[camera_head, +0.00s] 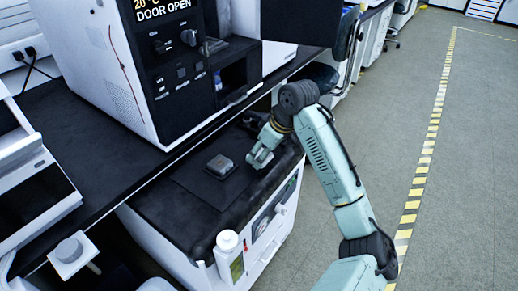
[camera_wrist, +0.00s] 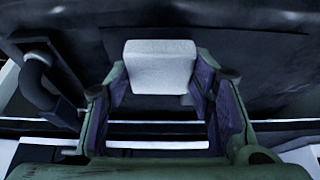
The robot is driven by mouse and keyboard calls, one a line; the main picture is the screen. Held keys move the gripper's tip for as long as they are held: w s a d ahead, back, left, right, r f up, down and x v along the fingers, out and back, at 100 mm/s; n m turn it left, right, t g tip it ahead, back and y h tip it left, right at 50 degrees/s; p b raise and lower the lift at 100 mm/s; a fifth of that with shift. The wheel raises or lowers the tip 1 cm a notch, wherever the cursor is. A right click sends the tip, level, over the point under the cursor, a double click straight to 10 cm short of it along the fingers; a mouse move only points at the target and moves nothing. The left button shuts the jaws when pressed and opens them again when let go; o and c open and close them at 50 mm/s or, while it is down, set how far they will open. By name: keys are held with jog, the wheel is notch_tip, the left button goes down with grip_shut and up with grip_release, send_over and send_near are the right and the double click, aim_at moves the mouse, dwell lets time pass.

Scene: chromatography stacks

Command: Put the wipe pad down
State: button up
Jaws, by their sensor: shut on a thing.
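The wipe pad (camera_wrist: 160,66) is a pale grey-white block. In the wrist view it sits between the two fingertips of my gripper (camera_wrist: 160,84), which is shut on it. In the head view my gripper (camera_head: 257,158) is low over the right part of the black-topped cabinet (camera_head: 205,228). The pad is hard to tell apart from the pale fingers there. I cannot tell whether it touches the surface below.
A small grey square block (camera_head: 220,166) lies on a dark mat (camera_head: 203,190), left of my gripper. A white bottle (camera_head: 228,242) stands at the cabinet's front. A large white instrument (camera_head: 135,75) stands on the bench behind. Open floor lies to the right.

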aim_at(259, 153)
jog(key=w, duration=0.2)
jog(key=w+a, duration=0.1)
jog(key=w, duration=0.1)
jog(key=shift+f+p, duration=0.15)
jog(key=shift+p, duration=0.25)
notch_tip(259, 153, down, 3)
jog(key=shift+w+r+p, duration=0.15)
jog(key=shift+r+p, duration=0.05)
jog(key=shift+p, duration=0.4)
jog(key=shift+f, duration=0.55)
jog(key=shift+f, duration=0.2)
jog(key=o, duration=1.1)
jog(key=shift+r, duration=0.1)
jog(key=b+v, duration=0.2)
jog(key=v, duration=1)
jog(key=shift+r+b, duration=0.15)
jog(key=shift+b, duration=0.2)
